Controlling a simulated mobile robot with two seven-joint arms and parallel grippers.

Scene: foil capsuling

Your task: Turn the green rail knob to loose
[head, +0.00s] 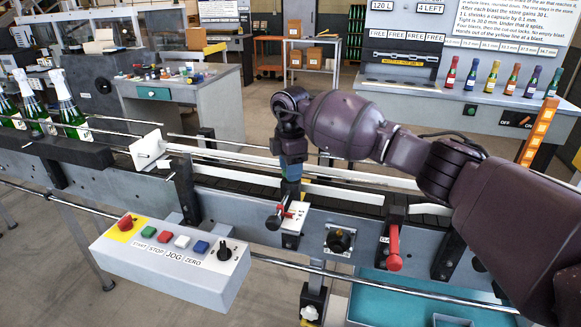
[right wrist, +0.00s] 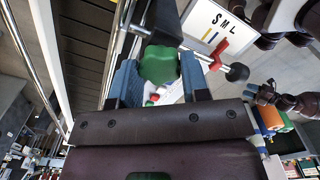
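The green rail knob (right wrist: 158,64) shows in the right wrist view as a lobed green grip. My right gripper (right wrist: 160,72) has its blue fingers on either side of it, and they appear to touch it. In the head view my right gripper (head: 291,178) points down at the conveyor's front rail and hides the knob. Just below it is a white S M L plate (right wrist: 213,32) with a red pointer (right wrist: 216,55) and a black ball-ended lever (right wrist: 237,72). My left gripper does not show in the head view.
A control box (head: 170,262) with coloured buttons stands at the front left. A red-handled lever (head: 393,248) and a black knob (head: 339,240) sit on the rail to the right. Foil-topped green bottles (head: 72,118) stand at the far left. A teal tray (head: 400,300) lies below.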

